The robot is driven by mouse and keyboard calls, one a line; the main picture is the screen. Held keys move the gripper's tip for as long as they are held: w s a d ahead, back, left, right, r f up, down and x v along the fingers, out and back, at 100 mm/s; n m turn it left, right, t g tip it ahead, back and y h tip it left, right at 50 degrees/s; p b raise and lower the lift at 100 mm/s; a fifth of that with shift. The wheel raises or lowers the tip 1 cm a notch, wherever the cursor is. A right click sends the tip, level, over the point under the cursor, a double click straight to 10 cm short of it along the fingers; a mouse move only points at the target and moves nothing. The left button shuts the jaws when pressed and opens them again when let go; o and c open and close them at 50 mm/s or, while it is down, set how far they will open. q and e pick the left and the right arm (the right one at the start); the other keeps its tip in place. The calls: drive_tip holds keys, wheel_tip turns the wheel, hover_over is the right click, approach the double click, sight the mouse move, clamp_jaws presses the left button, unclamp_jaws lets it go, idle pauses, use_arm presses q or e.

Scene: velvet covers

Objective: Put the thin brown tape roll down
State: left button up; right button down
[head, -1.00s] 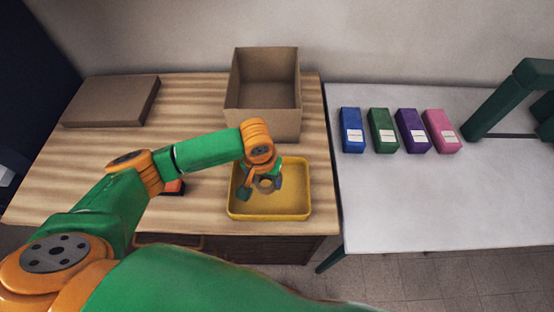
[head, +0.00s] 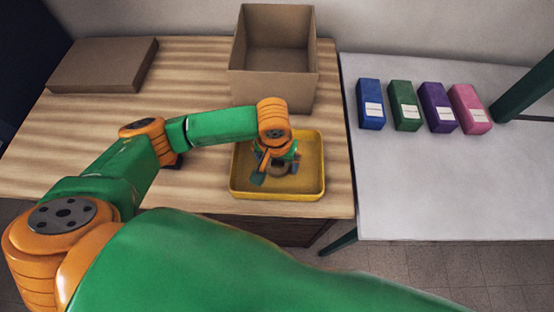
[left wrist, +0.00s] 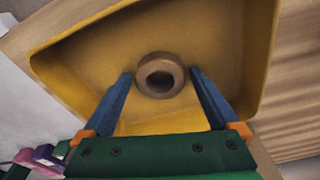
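The thin brown tape roll (left wrist: 143,82) is a small ring in the yellow tray (left wrist: 85,85). In the left wrist view it appears flat, with its hole facing the camera. My left gripper (left wrist: 160,74) is over the tray with one finger on each side of the roll. A narrow gap shows between each finger and the roll, so the gripper looks open. In the head view my left gripper (head: 275,172) points down into the tray (head: 308,188) and partly hides the roll. My right gripper is not in view.
An open cardboard box (head: 273,91) stands behind the tray, and a flat brown box (head: 103,65) lies at the back left. Blue (head: 370,90), green (head: 402,93), purple (head: 435,96) and pink (head: 467,98) packets stand on the white table (head: 430,180), whose front is clear.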

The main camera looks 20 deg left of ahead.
sight(275, 169)
use_arm(q)
drive_tip(key=shift+w, duration=0.15)
drive_tip(key=shift+a+r, duration=0.1)
wheel_tip(275, 169, up, 12)
drive_tip(key=s, duration=0.1)
drive_tip(key=shift+s+p, duration=0.25)
drive_tip(key=shift+p, duration=0.2)
